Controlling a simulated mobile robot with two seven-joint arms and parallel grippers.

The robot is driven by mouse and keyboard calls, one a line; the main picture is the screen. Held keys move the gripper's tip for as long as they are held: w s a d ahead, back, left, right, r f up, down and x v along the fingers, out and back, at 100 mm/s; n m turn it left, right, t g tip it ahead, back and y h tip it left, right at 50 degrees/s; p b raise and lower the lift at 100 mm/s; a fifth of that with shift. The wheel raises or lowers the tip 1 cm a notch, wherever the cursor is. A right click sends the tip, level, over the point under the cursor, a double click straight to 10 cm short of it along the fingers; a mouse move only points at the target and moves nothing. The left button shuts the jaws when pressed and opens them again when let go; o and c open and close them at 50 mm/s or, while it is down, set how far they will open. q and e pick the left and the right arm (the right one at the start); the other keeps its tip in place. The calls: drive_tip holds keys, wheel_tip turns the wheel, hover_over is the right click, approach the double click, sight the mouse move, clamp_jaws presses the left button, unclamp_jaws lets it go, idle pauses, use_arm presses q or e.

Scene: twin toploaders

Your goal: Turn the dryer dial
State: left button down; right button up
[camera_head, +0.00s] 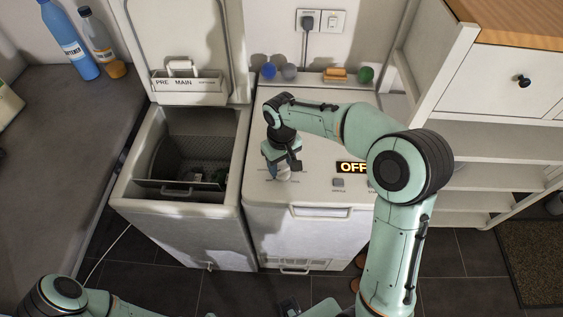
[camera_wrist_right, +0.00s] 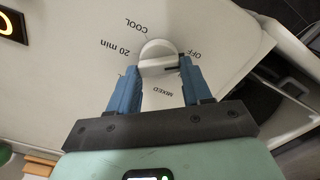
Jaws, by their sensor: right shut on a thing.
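The dryer (camera_head: 300,222) is the white toploader on the right in the head view, with its lid closed. Its lit display (camera_head: 352,167) reads OFF. My right gripper (camera_head: 283,174) reaches down to the left part of its top panel. In the right wrist view, the pale round dial (camera_wrist_right: 157,50) has a raised grip. The blue fingers of my right gripper (camera_wrist_right: 163,68) are shut on it from both sides. Labels around it read COOL, 20 min, OFF and MIXED; another is mostly hidden by a finger. Only my left arm's links show, at the lower left.
The open washer (camera_head: 190,205) stands left of the dryer, its lid raised. Several small coloured things, including a blue ball (camera_head: 268,71), line the dryer's back edge. A plugged socket (camera_head: 321,21) is above. Bottles (camera_head: 68,42) stand on the left counter; a white shelf (camera_head: 490,137) is at right.

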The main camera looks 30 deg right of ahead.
sight(281, 167)
drive_tip(key=o, duration=1.1)
drive_tip(key=shift+c, duration=0.2)
use_arm(q)
drive_tip(key=shift+w+r+p, duration=0.75)
drive_tip(key=shift+r+p, duration=0.15)
drive_tip(key=shift+r, duration=0.2)
use_arm(e)
wheel_tip(281, 167, up, 13)
drive_tip(key=shift+r, duration=0.2)
use_arm(q)
drive_tip(key=shift+s, duration=0.1)
